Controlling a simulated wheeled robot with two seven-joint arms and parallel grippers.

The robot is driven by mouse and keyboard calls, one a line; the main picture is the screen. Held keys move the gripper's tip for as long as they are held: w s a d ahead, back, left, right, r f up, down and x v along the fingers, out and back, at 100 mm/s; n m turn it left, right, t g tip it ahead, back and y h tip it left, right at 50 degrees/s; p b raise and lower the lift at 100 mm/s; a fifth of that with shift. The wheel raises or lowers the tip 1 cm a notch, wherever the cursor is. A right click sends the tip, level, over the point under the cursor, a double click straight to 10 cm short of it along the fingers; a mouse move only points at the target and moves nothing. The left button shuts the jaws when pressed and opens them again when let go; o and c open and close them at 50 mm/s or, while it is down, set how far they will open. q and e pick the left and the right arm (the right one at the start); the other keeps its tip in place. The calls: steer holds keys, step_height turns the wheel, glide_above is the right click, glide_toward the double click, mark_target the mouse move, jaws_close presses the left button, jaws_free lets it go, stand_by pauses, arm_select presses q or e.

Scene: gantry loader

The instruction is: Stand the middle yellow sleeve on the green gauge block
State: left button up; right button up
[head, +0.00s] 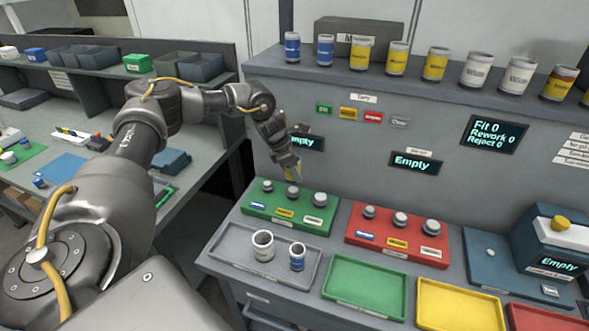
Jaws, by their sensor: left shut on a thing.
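My left gripper (293,170) comes in from the left and points down above the green gauge block (262,222). It is shut on a yellow sleeve (293,175), of which only a small part shows between the fingers. The sleeve is above the block's middle post (292,197) and looks apart from it, though the exact gap is hard to tell. The green block has three grey posts, with blue, yellow and pale labels in front. My right gripper is not in view.
A red block (397,255) with three posts stands to the right. Empty green (365,288) and yellow (460,305) trays lie at the front. Several cans line the shelf behind.

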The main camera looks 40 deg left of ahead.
mark_target(295, 189)
arm_select(q)
steer(key=shift+f+b, duration=2)
steer(key=shift+f, duration=0.95)
steer(key=o, duration=1.3)
steer(key=b+v, duration=0.2)
steer(key=v, duration=0.8)
steer(key=shift+s+a+r, duration=0.15)
steer(key=shift+r, duration=0.2)
